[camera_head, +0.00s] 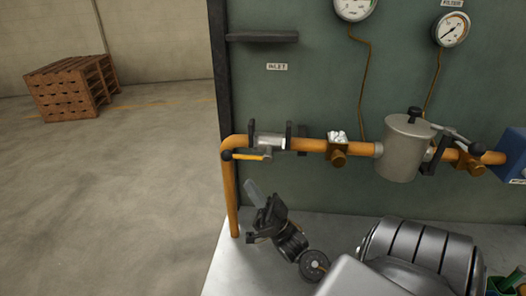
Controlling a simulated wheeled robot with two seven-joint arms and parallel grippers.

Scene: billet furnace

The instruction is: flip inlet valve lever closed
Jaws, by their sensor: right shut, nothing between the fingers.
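The inlet valve (270,142) sits on the orange pipe at the left of the green panel, below the INLET label (277,66). Its yellow lever (250,156) lies about level, roughly along the pipe, with a black knob (227,155) at its left end. My right gripper (249,187) is below the valve, pointing up and left. Its pale fingers are shut and empty, with a visible gap in the picture between them and the lever. My left gripper is out of view.
A grey strainer pot (403,148) and a second black-handled lever (447,133) are farther right on the pipe. The vertical pipe (230,195) drops left of my gripper. Gauges (452,29) hang above. A wooden pallet stack (72,88) stands far left on open floor.

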